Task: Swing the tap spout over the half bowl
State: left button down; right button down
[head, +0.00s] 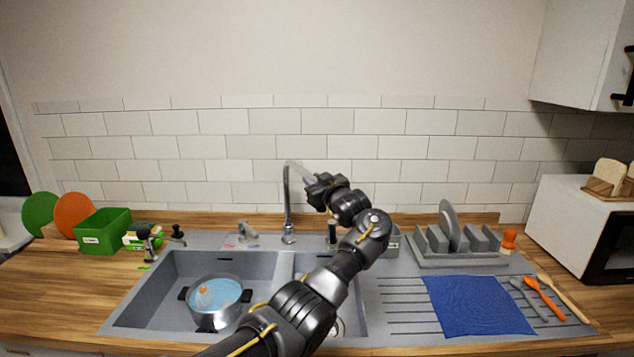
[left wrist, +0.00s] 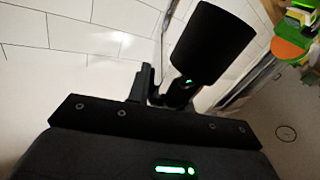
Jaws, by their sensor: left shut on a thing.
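The silver tap (head: 287,205) stands behind the sink, near the divider between the two bowls. Its tall spout bends at the top and runs right and forward to my left gripper (head: 314,181). My left gripper is shut on the spout's end, and its black body hides the tip. The half bowl (head: 310,264) is the small one at the right of the sink, and my left arm crosses in front of much of it. The spout end shows up and behind the half bowl; its exact overlap cannot be told. My right gripper is not in view.
A pot (head: 215,316) of blue liquid sits in the large left bowl. A green box (head: 103,232) stands at the back left. A grey dish rack (head: 460,255) and a blue cloth (head: 478,306) lie right of the sink. A tiled wall (head: 225,145) rises behind the tap.

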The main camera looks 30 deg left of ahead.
pick_arm(q)
jog(key=shift+a+r, duration=0.1)
jog(key=shift+r, duration=0.15)
jog(key=c, duration=1.5)
grip_release()
jog(key=shift+o, duration=1.2)
jog(key=shift+a+f, duration=0.1)
jog(key=shift+f, duration=0.1)
jog(key=b+v, duration=0.3)
jog(key=v, duration=0.7)
jog(key=shift+s+d, duration=0.25)
jog(key=shift+d, duration=0.1)
